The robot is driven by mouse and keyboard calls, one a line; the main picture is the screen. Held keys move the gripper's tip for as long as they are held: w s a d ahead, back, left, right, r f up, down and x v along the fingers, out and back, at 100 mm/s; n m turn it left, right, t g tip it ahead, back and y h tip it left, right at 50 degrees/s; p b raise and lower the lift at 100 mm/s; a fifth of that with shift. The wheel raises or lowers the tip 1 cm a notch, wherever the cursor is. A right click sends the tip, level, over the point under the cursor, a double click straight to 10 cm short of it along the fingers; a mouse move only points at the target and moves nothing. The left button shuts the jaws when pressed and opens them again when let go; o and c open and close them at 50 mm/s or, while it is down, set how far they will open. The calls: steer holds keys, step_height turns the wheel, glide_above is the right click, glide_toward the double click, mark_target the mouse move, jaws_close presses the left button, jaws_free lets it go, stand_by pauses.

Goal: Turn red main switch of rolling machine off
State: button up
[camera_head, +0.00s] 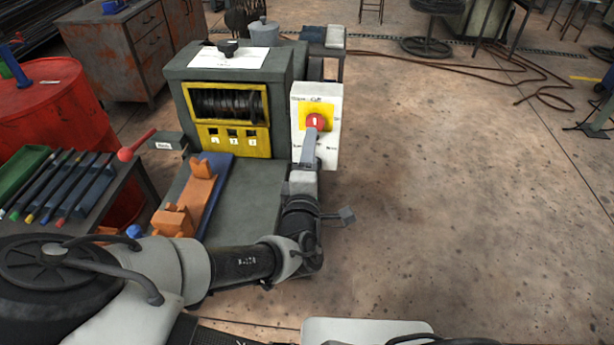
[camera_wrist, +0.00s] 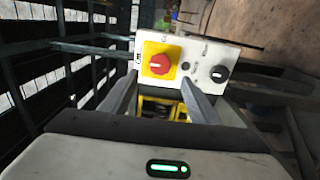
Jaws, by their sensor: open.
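The red main switch (camera_head: 316,121) is a round red knob on a yellow square plate, on the white panel (camera_head: 331,152) at the right side of the grey-green rolling machine (camera_head: 235,72). I cannot tell whether a finger touches the knob.
A black knob (camera_wrist: 219,74) and a small dark button (camera_wrist: 186,66) are on the same panel. A lever with a red ball (camera_head: 125,154) sticks out left of the machine. A red drum (camera_head: 50,100) and a tool bench (camera_head: 60,185) stand at left. The floor at right is mostly clear.

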steer(key=s+p, duration=0.5)
steer(key=s, duration=0.3)
steer(key=shift+a, duration=0.15)
